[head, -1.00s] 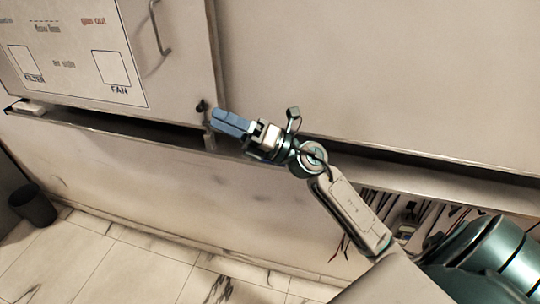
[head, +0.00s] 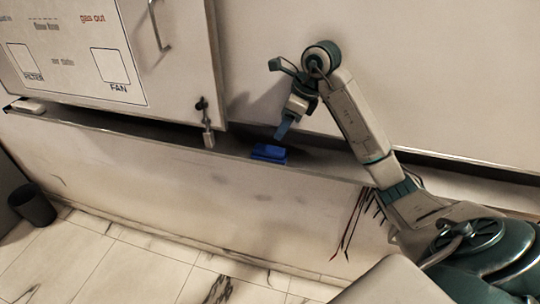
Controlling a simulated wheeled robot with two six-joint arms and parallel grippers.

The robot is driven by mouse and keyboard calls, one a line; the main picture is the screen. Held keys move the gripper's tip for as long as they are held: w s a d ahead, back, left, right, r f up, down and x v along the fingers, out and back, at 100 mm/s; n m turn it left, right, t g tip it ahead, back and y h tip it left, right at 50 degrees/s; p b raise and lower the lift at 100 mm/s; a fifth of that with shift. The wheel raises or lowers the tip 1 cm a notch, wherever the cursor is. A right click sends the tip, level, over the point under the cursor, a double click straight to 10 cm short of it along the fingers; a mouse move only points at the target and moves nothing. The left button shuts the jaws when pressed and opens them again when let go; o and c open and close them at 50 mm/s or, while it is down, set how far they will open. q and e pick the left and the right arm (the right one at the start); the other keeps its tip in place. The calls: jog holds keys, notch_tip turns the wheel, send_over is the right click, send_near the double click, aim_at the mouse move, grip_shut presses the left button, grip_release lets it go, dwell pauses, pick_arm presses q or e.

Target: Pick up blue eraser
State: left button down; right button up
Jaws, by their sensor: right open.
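The blue eraser (head: 268,154) lies on the narrow ledge below the large pale panel, right of the padlock. My right gripper (head: 282,131) points down just above the eraser and slightly to its right, with its grey-blue fingers near the eraser's top edge. It is open and holds nothing. The fingers overlap each other from this angle, and whether they touch the eraser cannot be told. My left gripper is out of view.
A metal cabinet (head: 170,95) stands at the left above the ledge (head: 235,146), with a padlock (head: 208,138) hanging at its lower corner. A small white item (head: 29,107) lies at the ledge's left end. Dark and red wires (head: 358,215) hang below the ledge. A dark bin (head: 33,206) stands on the floor.

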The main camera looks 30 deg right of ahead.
jog(key=b, duration=0.2)
send_over(271, 148)
jog(key=s+d, duration=0.1)
notch_tip(271, 148, down, 5)
jog(key=shift+s+d+r, duration=0.15)
jog(key=shift+r, duration=0.05)
jog(key=shift+a+f+b, duration=0.25)
jog(key=shift+f+b, duration=0.55)
jog(key=shift+f, duration=0.25)
jog(key=shift+w+p+x, duration=0.25)
jog(key=shift+p+x, duration=0.1)
jog(key=shift+x, duration=0.9)
jog(key=shift+r, duration=0.15)
jog(key=shift+s, duration=0.1)
jog(key=shift+f+b, duration=0.25)
jog(key=shift+b, duration=0.15)
jog(key=c, duration=0.8)
jog(key=shift+c, duration=0.2)
